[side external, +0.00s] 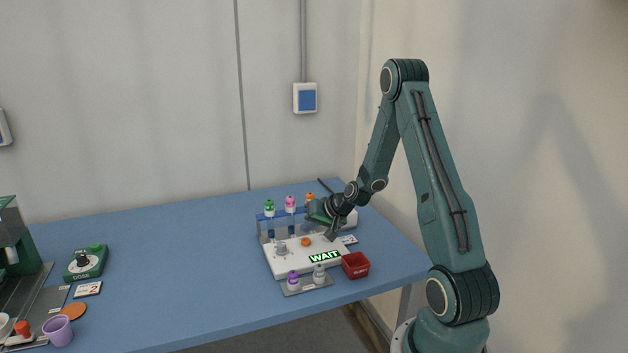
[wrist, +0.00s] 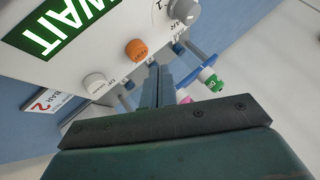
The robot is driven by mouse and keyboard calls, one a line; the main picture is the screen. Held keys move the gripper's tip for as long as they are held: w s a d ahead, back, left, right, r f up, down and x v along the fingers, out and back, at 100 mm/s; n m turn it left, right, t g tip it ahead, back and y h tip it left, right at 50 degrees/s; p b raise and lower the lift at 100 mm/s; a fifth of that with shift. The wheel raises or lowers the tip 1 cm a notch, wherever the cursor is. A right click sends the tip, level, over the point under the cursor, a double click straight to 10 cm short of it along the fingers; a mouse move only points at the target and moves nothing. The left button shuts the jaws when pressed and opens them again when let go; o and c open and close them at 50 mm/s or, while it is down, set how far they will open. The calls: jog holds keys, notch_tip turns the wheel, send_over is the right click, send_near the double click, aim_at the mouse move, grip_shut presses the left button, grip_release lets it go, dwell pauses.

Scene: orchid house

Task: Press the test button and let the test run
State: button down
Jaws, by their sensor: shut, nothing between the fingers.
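The white test device (side external: 290,262) stands on the blue table. Its green display (side external: 324,256) reads WAIT, and it also shows in the wrist view (wrist: 58,25). An orange button (side external: 305,242) sits on the device's top; in the wrist view (wrist: 137,49) it lies just left of my fingertips. A pale round button (wrist: 95,84) and a grey knob (wrist: 184,11) are also on the top. The small labels are too blurred to read surely. My gripper (side external: 332,236) is shut and empty, over the right part of the device. I cannot tell whether it touches anything.
A rack behind the device holds vials with green (side external: 269,207), pink (side external: 290,203) and orange caps. A small stand with a purple vial (side external: 293,279) and a grey vial (side external: 319,273) is in front. A red box (side external: 355,265) stands right. The table's middle is clear.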

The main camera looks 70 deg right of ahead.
aim_at(309, 241)
jog(key=shift+r, duration=2)
jog(key=s+a+r+n+g+y, duration=0.1)
jog(key=s+a+r+n, duration=0.15)
jog(key=a+r, duration=0.6)
jog(key=s+a+r+n+g, duration=0.1)
jog(key=a+r+n, duration=0.35)
jog(key=a, duration=0.65)
jog(key=s+a+r+n, duration=0.2)
jog(key=s+a+r, duration=0.1)
jog(key=s, duration=0.5)
jog(key=s+a+r+n+g, duration=0.1)
jog(key=s+a+r, duration=0.2)
jog(key=s+a, duration=0.3)
jog(key=s, duration=0.3)
jog(key=shift+s+a+n, duration=0.25)
jog(key=shift+a+n, duration=0.05)
jog(key=shift+n, duration=0.1)
